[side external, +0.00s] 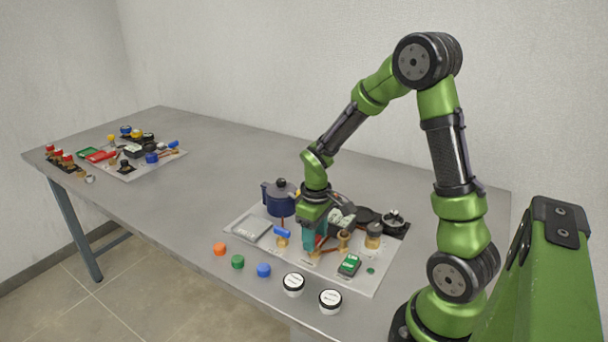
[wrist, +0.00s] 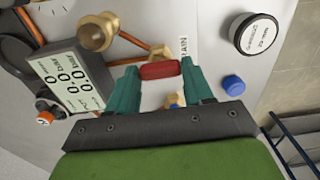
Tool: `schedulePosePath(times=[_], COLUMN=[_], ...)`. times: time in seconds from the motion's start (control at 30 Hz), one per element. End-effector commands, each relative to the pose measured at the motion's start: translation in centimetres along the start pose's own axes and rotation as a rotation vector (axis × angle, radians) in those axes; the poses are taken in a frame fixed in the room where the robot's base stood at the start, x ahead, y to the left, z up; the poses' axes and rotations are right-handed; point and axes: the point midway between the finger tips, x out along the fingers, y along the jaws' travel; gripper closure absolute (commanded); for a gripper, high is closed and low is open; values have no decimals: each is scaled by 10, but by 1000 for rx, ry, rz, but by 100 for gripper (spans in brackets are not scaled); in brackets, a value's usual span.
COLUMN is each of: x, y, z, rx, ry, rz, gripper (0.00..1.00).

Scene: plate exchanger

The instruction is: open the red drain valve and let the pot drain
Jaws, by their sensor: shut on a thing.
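The red drain valve handle (wrist: 159,70) lies crosswise between the teal fingertips of my gripper (wrist: 160,68) in the wrist view. My gripper is shut on this handle, one finger at each end. A brass fitting (wrist: 160,52) and a copper pipe are just beyond it, next to a printed white label. In the side external view my gripper (side external: 312,238) is down at the board, and the red handle is hidden there. The dark blue pot (side external: 279,197) with a black lid knob stands behind and left of my gripper. Its inside is not visible.
A blue-handled valve (side external: 282,233) stands left of my gripper. A digital display (wrist: 70,82) and a brass funnel-like fitting (wrist: 97,32) are close by. Orange (side external: 219,249), green and blue caps and two white jars line the front. Another equipped board (side external: 150,167) is far left.

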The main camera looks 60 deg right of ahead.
Motion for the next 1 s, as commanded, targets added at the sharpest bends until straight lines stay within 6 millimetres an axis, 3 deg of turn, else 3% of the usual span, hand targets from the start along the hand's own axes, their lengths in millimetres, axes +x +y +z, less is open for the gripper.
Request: schedulePosePath(times=[0.07, 0.1, 0.23, 0.53, 0.67, 1.0], x=[-1, -1, -1, -1, -11, -88], y=[0, 0, 0, 0, 0, 0], z=[0, 0, 0, 0, -1, -1], rx=[-3, -3, -3, -1, -1, -1], ry=[1, 1, 1, 1, 4, 9], rz=[1, 1, 1, 1, 2, 3], gripper=[79, 44, 24, 23, 23, 23])
